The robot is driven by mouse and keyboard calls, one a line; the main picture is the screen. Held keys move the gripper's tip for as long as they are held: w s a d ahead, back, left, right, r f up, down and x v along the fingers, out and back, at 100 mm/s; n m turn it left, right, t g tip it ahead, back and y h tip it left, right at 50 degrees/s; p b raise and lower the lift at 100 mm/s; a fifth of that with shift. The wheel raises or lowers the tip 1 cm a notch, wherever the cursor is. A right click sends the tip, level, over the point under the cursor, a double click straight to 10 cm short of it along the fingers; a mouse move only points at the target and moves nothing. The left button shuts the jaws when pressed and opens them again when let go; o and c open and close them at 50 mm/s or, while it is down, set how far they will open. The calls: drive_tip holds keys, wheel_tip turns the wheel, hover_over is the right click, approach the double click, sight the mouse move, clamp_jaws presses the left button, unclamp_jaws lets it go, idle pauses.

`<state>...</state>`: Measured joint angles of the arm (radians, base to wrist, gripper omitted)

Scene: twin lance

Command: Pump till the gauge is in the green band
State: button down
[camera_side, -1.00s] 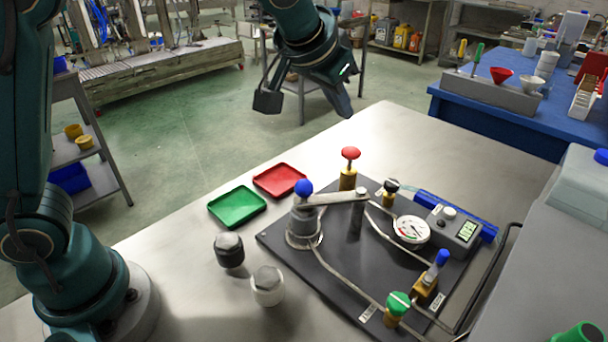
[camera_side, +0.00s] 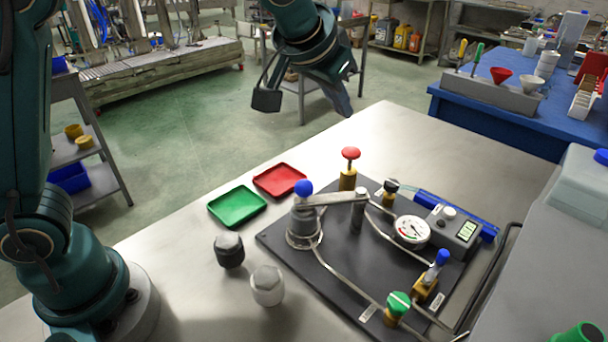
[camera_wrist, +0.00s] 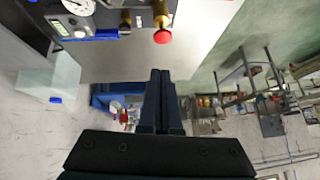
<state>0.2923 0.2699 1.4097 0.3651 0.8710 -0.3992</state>
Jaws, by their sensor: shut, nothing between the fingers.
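The pump (camera_side: 302,232) is a grey cylinder on a dark base plate (camera_side: 330,272). Its lever (camera_side: 335,199) has a blue knob (camera_side: 304,187) and lies nearly level, running to a post on the right. The round white gauge (camera_side: 412,230) stands right of the post, with coloured bands on its dial; I cannot read the needle against them. It also shows at the top left of the wrist view (camera_wrist: 79,6). My gripper (camera_side: 342,112) is high beyond the red-topped valve, apart from the pump. In the wrist view its fingers (camera_wrist: 160,73) are together and empty.
Red (camera_side: 350,153), green (camera_side: 399,302) and blue (camera_side: 442,257) valve knobs stick up from the plate. A digital readout (camera_side: 467,231) sits right of the gauge.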

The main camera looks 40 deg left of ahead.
drive_tip(key=a+r, duration=0.1)
drive_tip(key=a+r+h, duration=0.2)
drive_tip(key=shift+w+a+r+n+g, duration=0.15)
drive_tip(key=shift+w+n+g, duration=0.15)
drive_tip(key=shift+n, duration=0.1)
hover_over(346, 151)
drive_tip(key=f, duration=0.8)
drive_tip(key=shift+w+a+f, duration=0.1)
drive_tip(key=shift+w+a, duration=0.05)
drive_tip(key=shift+w, duration=0.05)
wheel_tip(346, 151, down, 3)
drive_tip(key=shift+s+r, duration=0.1)
drive_tip(key=shift+s, duration=0.05)
drive_tip(key=shift+s+f, duration=0.1)
drive_tip(key=shift+f, duration=0.45)
